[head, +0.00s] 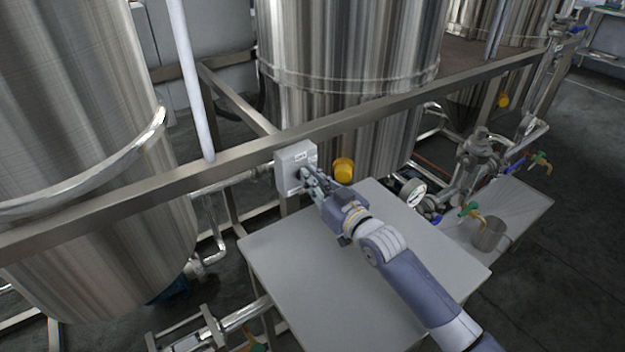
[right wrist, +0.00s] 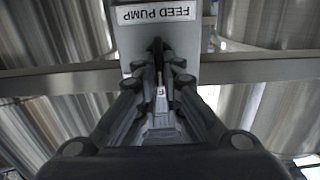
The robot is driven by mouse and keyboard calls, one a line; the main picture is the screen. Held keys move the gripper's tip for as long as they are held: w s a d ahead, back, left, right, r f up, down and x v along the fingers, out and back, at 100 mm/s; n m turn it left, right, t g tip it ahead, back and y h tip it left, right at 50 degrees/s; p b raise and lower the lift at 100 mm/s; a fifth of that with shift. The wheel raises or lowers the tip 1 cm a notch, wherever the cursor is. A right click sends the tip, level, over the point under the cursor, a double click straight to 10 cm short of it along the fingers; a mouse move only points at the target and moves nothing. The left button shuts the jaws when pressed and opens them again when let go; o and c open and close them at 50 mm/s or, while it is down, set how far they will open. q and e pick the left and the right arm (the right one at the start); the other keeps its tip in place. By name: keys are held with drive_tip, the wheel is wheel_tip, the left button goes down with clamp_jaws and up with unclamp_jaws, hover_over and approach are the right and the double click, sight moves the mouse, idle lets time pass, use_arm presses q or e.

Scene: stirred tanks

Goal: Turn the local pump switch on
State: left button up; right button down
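The pump switch is a small light-grey box (head: 296,156) mounted on the steel rail in the head view. In the right wrist view its label plate (right wrist: 157,13) reads FEED PUMP upside down. My right gripper (head: 307,178) is at the front face of the box. In the right wrist view, the fingertips (right wrist: 160,72) reach the box below the label, with a narrow dark gap between them. The switch's handle is mostly hidden by the fingers, so its position and whether it is gripped cannot be told. My left gripper is not in view.
A grey tabletop (head: 330,285) lies under my right arm. A yellow knob (head: 343,170) is just right of the box. A steel rail (head: 400,106) runs across, with large steel tanks (head: 350,50) behind. A gauge (head: 413,192), valves and a metal cup (head: 488,235) stand at right.

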idle(0.4)
drive_tip(key=shift+w+d+f+m, duration=0.1)
drive_tip(key=shift+d+m, duration=0.05)
drive_tip(key=shift+m, duration=1.85)
drive_tip(key=shift+w+d+f+m, duration=0.1)
drive_tip(key=shift+d+m, duration=0.05)
drive_tip(key=shift+m, duration=1.85)
drive_tip(key=shift+w+d+f+m, duration=0.1)
drive_tip(key=shift+d+m, duration=0.05)
drive_tip(key=shift+m, duration=1.85)
drive_tip(key=c, duration=1.7)
unclamp_jaws()
